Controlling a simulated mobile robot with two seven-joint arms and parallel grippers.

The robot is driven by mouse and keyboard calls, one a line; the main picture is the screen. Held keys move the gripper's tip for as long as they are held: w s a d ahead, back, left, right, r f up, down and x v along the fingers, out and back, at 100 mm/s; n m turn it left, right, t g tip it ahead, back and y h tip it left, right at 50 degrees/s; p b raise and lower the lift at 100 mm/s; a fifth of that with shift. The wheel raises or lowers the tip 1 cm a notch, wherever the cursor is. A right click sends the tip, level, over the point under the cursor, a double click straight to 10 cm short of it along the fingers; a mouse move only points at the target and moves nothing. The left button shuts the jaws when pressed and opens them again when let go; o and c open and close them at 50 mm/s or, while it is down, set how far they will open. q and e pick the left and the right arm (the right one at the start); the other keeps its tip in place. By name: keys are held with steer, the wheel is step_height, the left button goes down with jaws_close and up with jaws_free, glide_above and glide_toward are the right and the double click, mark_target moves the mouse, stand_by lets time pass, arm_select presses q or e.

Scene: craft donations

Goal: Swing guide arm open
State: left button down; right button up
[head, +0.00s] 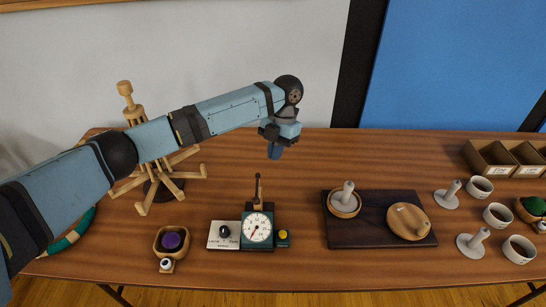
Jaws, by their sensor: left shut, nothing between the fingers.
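My left arm reaches in from the left, and its gripper (275,153) points down above the middle of the table, shut and empty. Below and slightly left of it stands a dark green box with a round white dial (257,228). A thin wooden upright (258,190) rises behind the dial; it looks like the guide arm, but I cannot tell its swing position. The gripper is apart from it. My right gripper is not in view.
A white panel with a black knob (224,234) and a yellow button (283,235) flank the dial. A wooden peg stand (126,88) is partly behind my left arm. A bowl with a purple ball (172,241), a dark board (370,234) and several white cups (480,187) surround it.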

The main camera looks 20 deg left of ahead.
mark_target(257, 188)
arm_select(q)
steer(key=s+a+f+p, duration=0.2)
steer(key=s+f, duration=0.4)
steer(key=f, duration=0.2)
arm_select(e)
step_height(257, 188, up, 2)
arm_select(q)
steer(key=shift+f, duration=0.1)
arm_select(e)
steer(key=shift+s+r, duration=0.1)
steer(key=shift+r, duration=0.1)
